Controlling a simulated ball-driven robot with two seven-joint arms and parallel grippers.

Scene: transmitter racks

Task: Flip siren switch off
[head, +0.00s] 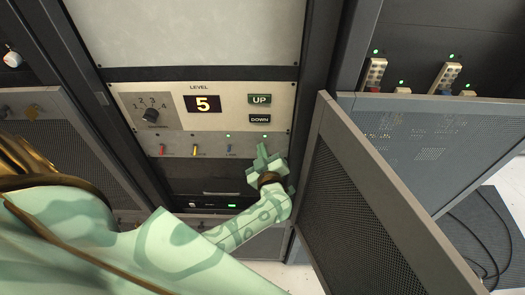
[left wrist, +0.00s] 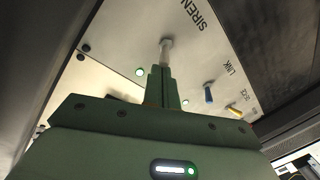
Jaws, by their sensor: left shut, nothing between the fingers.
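The siren switch (left wrist: 166,46) is a pale lever beside the SIREN lettering on a light panel (left wrist: 120,30) in the left wrist view. My left gripper (left wrist: 164,72) is shut and empty, its tips right at the lever. Whether they touch it I cannot tell. A green lamp (left wrist: 140,72) glows beside the switch. In the head view my left gripper (head: 262,150) is at the right end of the switch row on the rack panel (head: 180,135) and hides the siren switch. My right gripper is not in view.
Red (head: 162,150), yellow (head: 195,150) and blue (head: 229,150) switches stand left of the gripper. Above are a level display (head: 203,104), a dial (head: 151,115) and UP (head: 260,99) and DOWN (head: 260,119) buttons. An open mesh door (head: 365,210) stands close on the right.

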